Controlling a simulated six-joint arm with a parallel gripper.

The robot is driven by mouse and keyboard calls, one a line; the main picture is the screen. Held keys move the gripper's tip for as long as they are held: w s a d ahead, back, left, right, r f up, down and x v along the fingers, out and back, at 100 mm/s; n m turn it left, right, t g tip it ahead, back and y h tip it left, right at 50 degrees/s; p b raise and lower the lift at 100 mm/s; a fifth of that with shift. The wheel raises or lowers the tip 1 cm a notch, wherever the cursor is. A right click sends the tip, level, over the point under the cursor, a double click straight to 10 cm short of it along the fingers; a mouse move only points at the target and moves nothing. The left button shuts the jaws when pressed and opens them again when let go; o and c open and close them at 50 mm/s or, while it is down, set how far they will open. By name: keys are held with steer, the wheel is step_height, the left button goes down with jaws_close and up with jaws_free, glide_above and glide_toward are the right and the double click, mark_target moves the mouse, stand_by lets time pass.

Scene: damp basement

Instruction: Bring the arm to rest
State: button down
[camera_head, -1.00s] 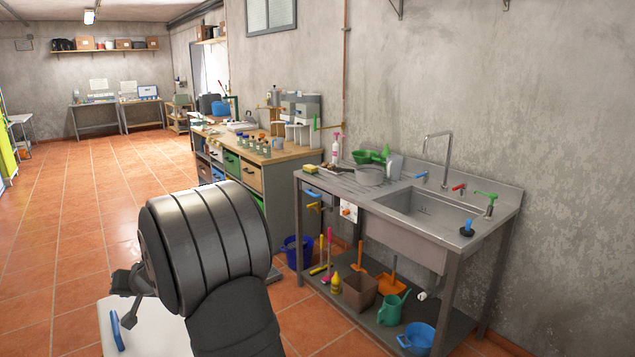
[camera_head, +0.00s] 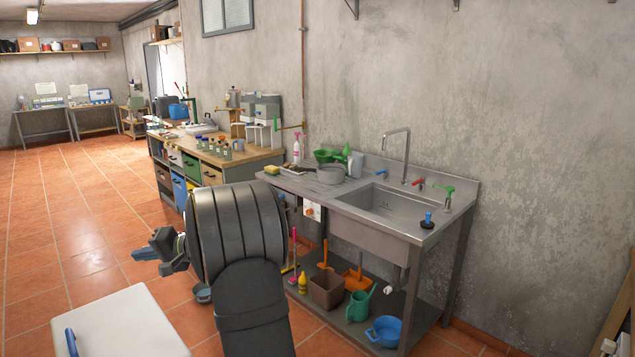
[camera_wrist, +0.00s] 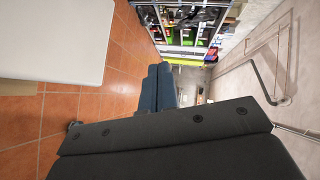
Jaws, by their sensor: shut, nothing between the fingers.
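My gripper (camera_head: 143,254) is at the left of my dark arm in the head view, pointing left. It is held in the air beyond the far edge of a white flat top (camera_head: 120,325). In the wrist view my gripper (camera_wrist: 158,72) shows its two blue-grey fingers side by side, with nothing between them. The arm is bent, and its thick black ribbed section hides part of the floor and the workbench's lower end.
A steel sink unit (camera_head: 345,215) stands right of the arm, with buckets and a green watering can (camera_head: 362,304) on its lower shelf. A workbench (camera_head: 262,157) with bottles stands behind. Tiled floor (camera_head: 75,235) at left is open. A blue handle (camera_head: 71,342) sits on the white top.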

steer(key=w+d+m+y, duration=0.1)
steer(key=w+d+y, duration=0.1)
steer(key=w+d, duration=0.2)
steer(key=shift+w+d+f+m, duration=0.15)
steer(key=shift+w+d+m, duration=0.05)
steer(key=shift+m, duration=0.2)
